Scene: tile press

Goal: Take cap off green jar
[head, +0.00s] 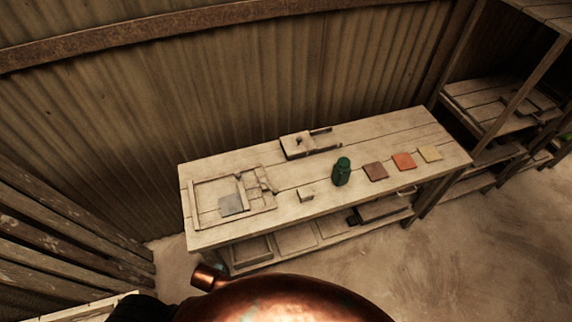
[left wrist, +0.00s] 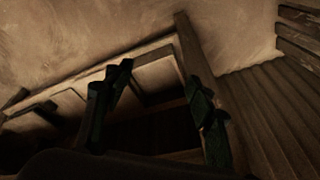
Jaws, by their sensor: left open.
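The green jar (head: 341,172) stands upright on the wooden workbench (head: 300,211), near its front edge and right of the middle. A dark green cap (head: 343,161) appears to sit on its top. In the left wrist view my left gripper (left wrist: 158,105) is open, with its two dark fingers apart and nothing between them. That view looks at floor and woodwork, and the jar is not in it. My left gripper does not show in the head view, so its distance from the jar cannot be told. My right gripper is in neither view.
Brown (head: 375,171), orange (head: 404,161) and yellow (head: 430,153) tiles lie right of the jar. A framed tray (head: 199,204) with a grey tile (head: 231,205) is at left. A shelf (head: 493,104) stands far right.

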